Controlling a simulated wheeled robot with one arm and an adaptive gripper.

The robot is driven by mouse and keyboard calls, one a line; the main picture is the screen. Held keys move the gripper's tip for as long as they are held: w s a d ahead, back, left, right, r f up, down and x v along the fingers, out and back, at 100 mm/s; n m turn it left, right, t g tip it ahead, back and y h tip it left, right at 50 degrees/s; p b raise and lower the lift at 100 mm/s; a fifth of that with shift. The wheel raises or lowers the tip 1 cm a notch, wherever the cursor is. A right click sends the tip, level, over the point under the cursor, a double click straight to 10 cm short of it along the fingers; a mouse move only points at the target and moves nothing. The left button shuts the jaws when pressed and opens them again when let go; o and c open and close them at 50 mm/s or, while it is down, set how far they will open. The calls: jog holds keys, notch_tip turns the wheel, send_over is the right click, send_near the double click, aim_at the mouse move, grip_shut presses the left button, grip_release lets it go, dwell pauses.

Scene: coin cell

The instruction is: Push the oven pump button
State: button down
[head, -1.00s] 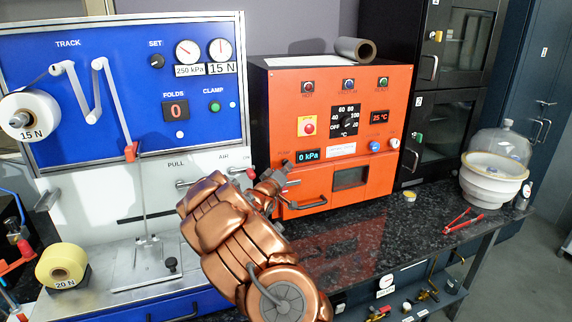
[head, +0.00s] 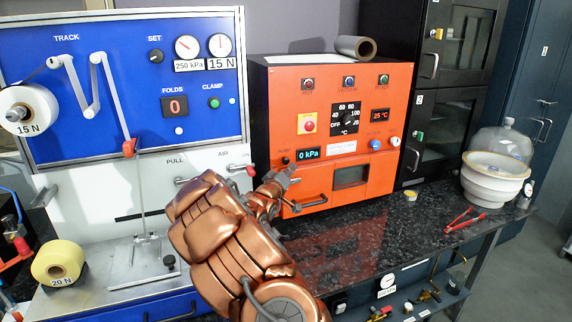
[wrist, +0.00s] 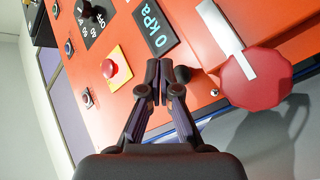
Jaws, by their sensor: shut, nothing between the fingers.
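The orange oven (head: 335,95) stands on the dark counter in the head view. Its pump button (head: 285,161) is a small black round button left of the 0 kPa display (head: 308,155). My gripper (head: 293,172) is shut and empty, just below the button in that view. In the wrist view my gripper's closed fingertips (wrist: 159,68) are in front of the orange panel, beside the display (wrist: 153,27). A dark round button (wrist: 183,74) shows partly behind the fingertips. I cannot tell whether they touch the panel.
A red knob (wrist: 257,78) on a pale lever is close on the right of the wrist view; it also shows left of my gripper in the head view (head: 251,171). A red button on a yellow plate (wrist: 117,66) lies left of the fingertips. The oven handle (head: 310,203) is below.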

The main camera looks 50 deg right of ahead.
jog(key=shift+s+a+f+b, duration=0.1)
jog(key=shift+s+a+b, duration=0.6)
jog(key=shift+s, duration=0.35)
jog(key=shift+s+a+b, duration=0.6)
jog(key=shift+s+a, duration=0.05)
jog(key=shift+s, duration=0.35)
